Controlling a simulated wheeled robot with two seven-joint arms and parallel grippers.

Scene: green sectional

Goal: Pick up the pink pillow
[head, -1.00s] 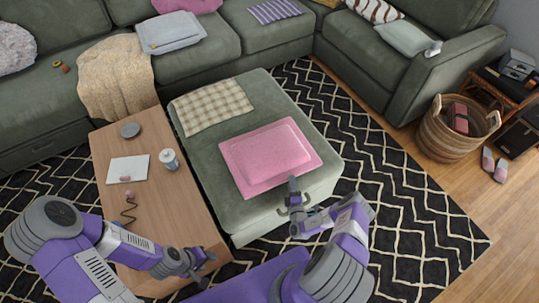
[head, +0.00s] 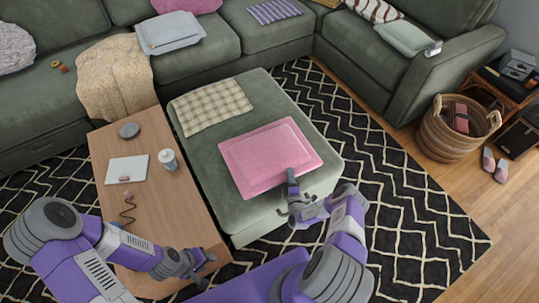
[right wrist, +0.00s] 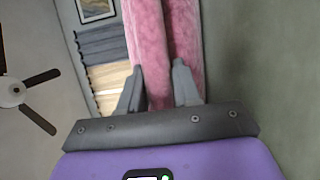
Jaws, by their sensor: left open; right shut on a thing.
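The pink pillow (head: 268,152) is a flat rectangle with a raised inner border, over the front part of the green ottoman (head: 215,155). My right gripper (head: 291,180) is at the pillow's near edge, right of that edge's middle, and shut on it. In the right wrist view pink plush fabric (right wrist: 163,45) stands between the two fingers (right wrist: 158,85). Whether the pillow is clear of the ottoman cannot be told. My left gripper (head: 202,262) is open and empty at the near end of the wooden table, away from the pillow.
A checked cloth (head: 210,106) lies on the ottoman behind the pillow. The wooden coffee table (head: 185,215) on the left holds a cup (head: 168,160), paper and small items. The green sofa (head: 205,52) runs along the back. Patterned rug (head: 400,200) is clear on the right.

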